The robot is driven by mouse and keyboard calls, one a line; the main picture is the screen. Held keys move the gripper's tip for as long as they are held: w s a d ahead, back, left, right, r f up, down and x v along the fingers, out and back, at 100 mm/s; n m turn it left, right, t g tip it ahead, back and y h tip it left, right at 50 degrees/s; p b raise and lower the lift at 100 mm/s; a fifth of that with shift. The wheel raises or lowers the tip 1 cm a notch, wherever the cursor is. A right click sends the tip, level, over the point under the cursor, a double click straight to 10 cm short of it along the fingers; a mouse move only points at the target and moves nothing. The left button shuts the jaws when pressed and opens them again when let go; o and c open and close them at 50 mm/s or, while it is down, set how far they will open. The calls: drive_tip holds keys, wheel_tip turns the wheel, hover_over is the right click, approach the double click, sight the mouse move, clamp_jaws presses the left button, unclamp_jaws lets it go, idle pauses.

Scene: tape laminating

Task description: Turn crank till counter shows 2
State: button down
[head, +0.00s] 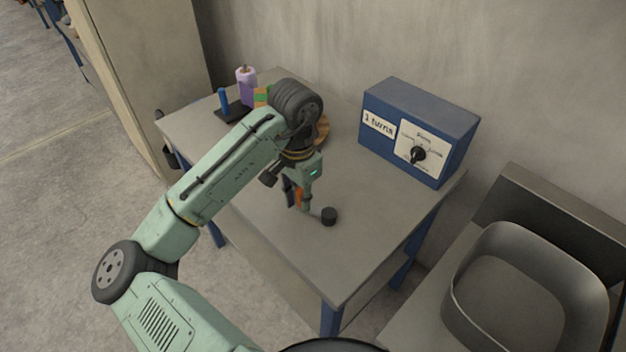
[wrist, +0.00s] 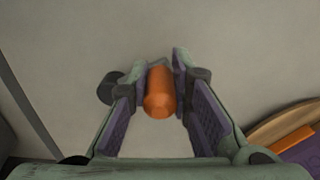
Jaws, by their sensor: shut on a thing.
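The crank's orange handle (head: 299,196) stands between my gripper's fingers (head: 299,202) above the grey table. In the wrist view the orange handle (wrist: 160,92) lies between the two fingertips (wrist: 163,75), and my gripper is shut on it. A black round piece (head: 329,215) sits just right of the gripper in the head view; the black piece (wrist: 110,88) also shows left of the fingers in the wrist view. The link between it and the handle is mostly hidden. A white counter label (head: 378,123) on the blue box appears to read "1 turns"; the digit is small.
A purple bottle-like item (head: 246,84) and a blue post (head: 223,104) stand at the back left. The table's front (head: 330,275) is clear.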

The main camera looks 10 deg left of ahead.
sight(305, 237)
drive_tip(key=shift+s+d+p, duration=0.2)
drive_tip(key=shift+s+p, duration=0.5)
drive_tip(key=shift+s, duration=0.85)
drive_tip(key=shift+s+d+p, duration=0.35)
drive_tip(key=shift+s+d, duration=0.15)
drive_tip(key=shift+s, duration=0.15)
drive_tip(key=shift+s+d+p, duration=0.3)
drive_tip(key=shift+s+d, duration=0.15)
drive_tip(key=shift+s, duration=0.2)
